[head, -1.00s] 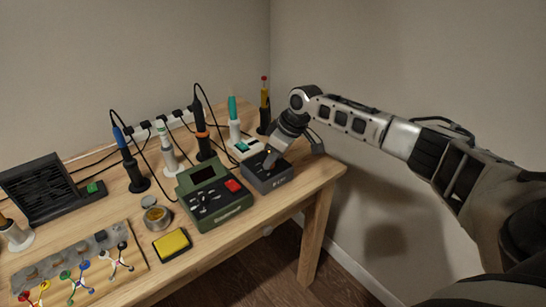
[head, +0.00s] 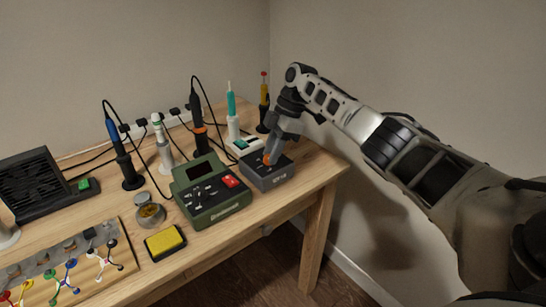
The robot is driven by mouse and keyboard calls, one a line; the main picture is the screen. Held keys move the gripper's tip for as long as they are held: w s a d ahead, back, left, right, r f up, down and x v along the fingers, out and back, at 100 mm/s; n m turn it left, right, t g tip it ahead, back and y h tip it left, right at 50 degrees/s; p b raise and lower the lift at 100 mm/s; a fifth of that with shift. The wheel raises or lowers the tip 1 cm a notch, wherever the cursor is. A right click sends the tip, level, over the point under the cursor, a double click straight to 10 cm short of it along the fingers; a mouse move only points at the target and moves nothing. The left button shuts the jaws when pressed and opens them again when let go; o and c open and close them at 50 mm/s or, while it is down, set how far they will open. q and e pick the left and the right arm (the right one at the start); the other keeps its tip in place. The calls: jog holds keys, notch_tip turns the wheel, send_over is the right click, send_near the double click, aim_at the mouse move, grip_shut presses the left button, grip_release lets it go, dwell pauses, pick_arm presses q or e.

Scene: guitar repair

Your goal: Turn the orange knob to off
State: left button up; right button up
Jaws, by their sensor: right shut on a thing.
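The orange knob (head: 267,159) is on top of a small dark grey box (head: 268,179) near the right end of the wooden table. My right gripper (head: 270,153) reaches down from above right and is shut on the orange knob. The fingers hide part of the knob, and I cannot read its setting. My left gripper is not in the head view.
A green station (head: 212,192) with a red button stands just left of the box. A teal-handled tool (head: 232,104) and a yellow-handled screwdriver (head: 264,90) stand behind it. An orange-ringed iron (head: 199,128) and its cable stand behind the station. The table's right corner is clear.

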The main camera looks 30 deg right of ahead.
jog(key=shift+n+b, duration=0.4)
jog(key=shift+n, duration=0.2)
jog(key=shift+g, duration=0.3)
jog(key=o, duration=1)
